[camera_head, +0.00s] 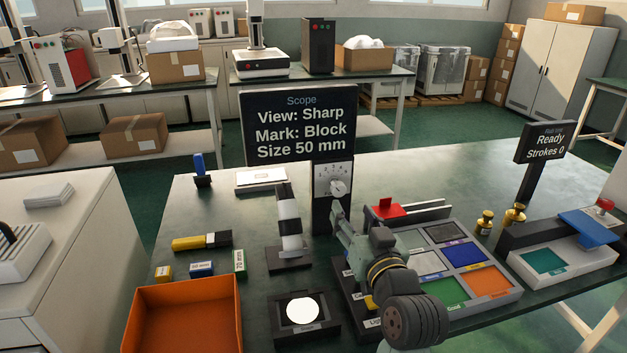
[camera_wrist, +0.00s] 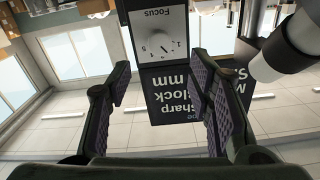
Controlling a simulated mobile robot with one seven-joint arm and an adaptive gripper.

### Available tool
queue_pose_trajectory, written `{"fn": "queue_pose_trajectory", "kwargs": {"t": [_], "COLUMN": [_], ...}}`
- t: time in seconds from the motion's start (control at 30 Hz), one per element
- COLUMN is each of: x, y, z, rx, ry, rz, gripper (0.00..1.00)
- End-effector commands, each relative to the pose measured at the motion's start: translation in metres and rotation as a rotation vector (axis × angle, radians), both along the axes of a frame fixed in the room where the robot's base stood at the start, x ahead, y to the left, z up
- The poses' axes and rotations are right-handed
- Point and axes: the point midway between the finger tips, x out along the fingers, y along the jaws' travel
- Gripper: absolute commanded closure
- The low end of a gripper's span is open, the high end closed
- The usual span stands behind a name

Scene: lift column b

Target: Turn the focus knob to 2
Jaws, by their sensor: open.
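The focus knob (camera_head: 338,187) is a pale round knob on a white dial plate, on a dark post below the Scope screen (camera_head: 300,127). In the wrist view, which is upside down, the knob (camera_wrist: 158,46) sits under the word "Focus" with marks around it. I cannot tell which number it points to. The screen reads "View: Sharp", "Mark: Block", "Size 50 mm". My gripper (camera_wrist: 160,75) is open and empty, its two purple-padded fingers apart on either side of the knob's line of sight. In the head view my gripper (camera_head: 342,217) is just in front of the dial post, below the knob.
The scope column (camera_head: 290,222) stands left of the post. An orange bin (camera_head: 185,288) and small blocks lie further left. A sorting tray (camera_head: 510,290) with coloured compartments and a red clamp (camera_head: 388,208) are right of my arm.

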Motion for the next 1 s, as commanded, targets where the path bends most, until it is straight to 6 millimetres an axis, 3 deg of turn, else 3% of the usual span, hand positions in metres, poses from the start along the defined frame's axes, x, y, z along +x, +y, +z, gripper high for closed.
{"fn": "queue_pose_trajectory", "kwargs": {"t": [0.6,1.0], "x": [0.092,0.100], "y": [0.031,0.034], "z": [0.001,0.000], "rx": [-0.001,-0.001], "ry": [0.003,0.000], "rz": [0.002,0.002], "gripper": [0.53,0.53]}}
